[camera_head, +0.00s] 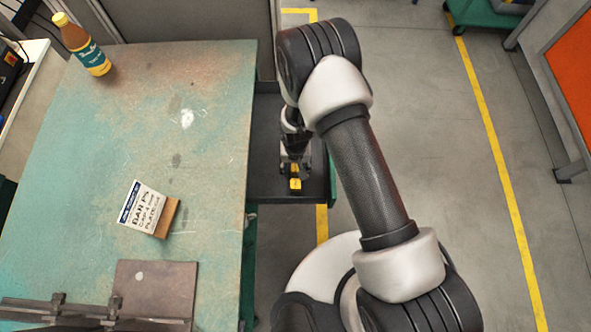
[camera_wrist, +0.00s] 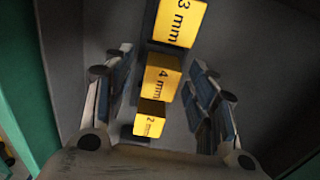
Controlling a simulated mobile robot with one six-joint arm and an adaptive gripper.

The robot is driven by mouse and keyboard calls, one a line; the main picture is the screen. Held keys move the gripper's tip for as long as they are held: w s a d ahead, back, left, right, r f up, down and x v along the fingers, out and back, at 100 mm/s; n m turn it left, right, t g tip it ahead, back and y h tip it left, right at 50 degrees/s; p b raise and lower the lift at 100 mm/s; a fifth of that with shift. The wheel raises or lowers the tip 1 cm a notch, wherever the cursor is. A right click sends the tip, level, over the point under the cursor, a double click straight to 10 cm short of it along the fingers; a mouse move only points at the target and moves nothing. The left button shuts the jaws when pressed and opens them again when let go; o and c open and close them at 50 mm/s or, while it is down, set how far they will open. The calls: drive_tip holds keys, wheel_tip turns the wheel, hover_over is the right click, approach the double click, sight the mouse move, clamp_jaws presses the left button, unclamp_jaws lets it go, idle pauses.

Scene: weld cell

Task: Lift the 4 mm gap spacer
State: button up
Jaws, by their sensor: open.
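The 4 mm gap spacer (camera_wrist: 163,78) is a yellow block marked "4 mm" in the middle of the wrist view. It stands in a row between a yellow 3 mm block (camera_wrist: 181,22) and a yellow 2 mm block (camera_wrist: 150,119). My gripper (camera_wrist: 161,60) is open, with one finger to the left and one to the right of the 4 mm spacer. I see a gap on both sides. In the head view my gripper (camera_head: 295,155) hangs over the yellow blocks and partly hides them, so their labels cannot be read there.
The blocks lie in a dark open drawer (camera_head: 270,140) beside a worn green workbench (camera_head: 100,170). On the bench are a juice bottle (camera_head: 84,45), a lettered card on a block (camera_head: 143,207) and a brown plate (camera_head: 155,288).

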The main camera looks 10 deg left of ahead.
drive_tip(key=shift+f, duration=0.15)
drive_tip(key=shift+c, duration=0.2)
drive_tip(key=c, duration=1.1)
